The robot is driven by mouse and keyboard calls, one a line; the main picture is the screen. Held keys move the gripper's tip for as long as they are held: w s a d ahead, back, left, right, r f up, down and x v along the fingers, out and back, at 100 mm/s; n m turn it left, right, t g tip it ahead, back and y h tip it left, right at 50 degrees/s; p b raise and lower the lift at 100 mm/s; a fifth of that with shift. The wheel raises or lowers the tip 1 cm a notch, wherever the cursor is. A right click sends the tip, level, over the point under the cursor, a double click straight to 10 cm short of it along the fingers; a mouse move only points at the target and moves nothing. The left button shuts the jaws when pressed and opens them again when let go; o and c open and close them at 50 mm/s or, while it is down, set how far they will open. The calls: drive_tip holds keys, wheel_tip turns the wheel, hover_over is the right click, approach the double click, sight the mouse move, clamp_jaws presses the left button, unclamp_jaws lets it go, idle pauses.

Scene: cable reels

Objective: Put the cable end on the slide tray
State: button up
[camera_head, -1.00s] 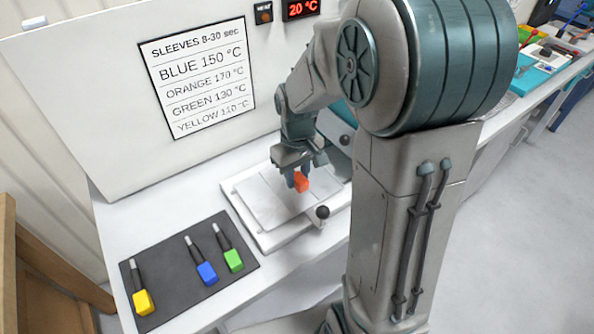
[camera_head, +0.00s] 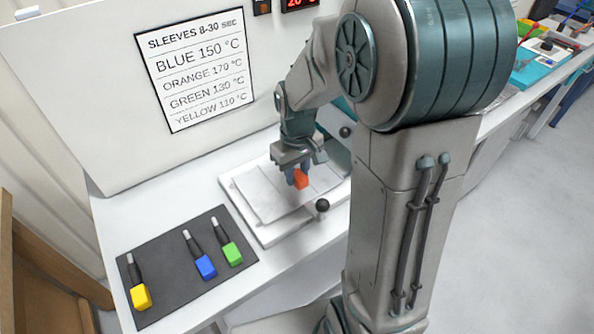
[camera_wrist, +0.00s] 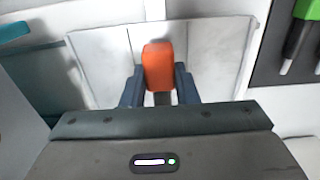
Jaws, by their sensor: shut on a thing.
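My gripper (camera_head: 296,178) is shut on the orange cable end (camera_head: 301,180), just above or on the slide tray (camera_head: 262,194). The tray is a flat pale plate on a white base, with a black knob (camera_head: 322,205) at its front right. In the wrist view the orange block (camera_wrist: 158,66) stands between the two blue-grey fingers (camera_wrist: 159,88), with the tray (camera_wrist: 105,62) behind and around it. Its dark cable part is mostly hidden by my gripper. I cannot tell whether the cable end touches the tray.
A dark mat (camera_head: 180,262) at the left holds a yellow cable end (camera_head: 140,296), a blue one (camera_head: 205,267) and a green one (camera_head: 232,254). A sign (camera_head: 196,68) listing sleeve temperatures is on the panel behind. The bench between mat and tray is clear.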

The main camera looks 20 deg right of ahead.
drive_tip(key=shift+f, duration=0.1)
drive_tip(key=shift+f+b, duration=1.35)
drive_tip(key=shift+f, duration=0.3)
drive_tip(key=o, duration=1.1)
drive_tip(key=shift+r, duration=0.15)
wheel_tip(320, 180, up, 25)
drive_tip(key=p, duration=0.9)
drive_tip(key=shift+f, duration=0.2)
